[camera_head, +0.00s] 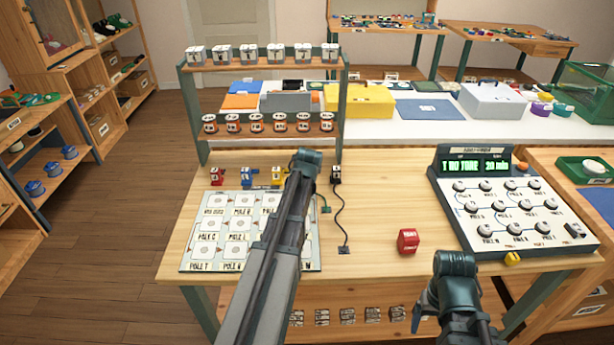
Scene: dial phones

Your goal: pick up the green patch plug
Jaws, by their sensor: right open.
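In the same row stand a red plug (215,176), a blue plug (246,175), a yellow plug (278,177) and a black plug (336,174) with a black cord. My left arm reaches across the printed board to the row, its gripper out of sight. My right gripper (432,320) is low at the front edge, open, apart from the plugs.
The printed board (190,262) lies under my left arm. A red block (407,240) stands mid-table. A dial console (440,185) with a lit display fills the right side. A shelf rack (345,100) rises behind the plugs.

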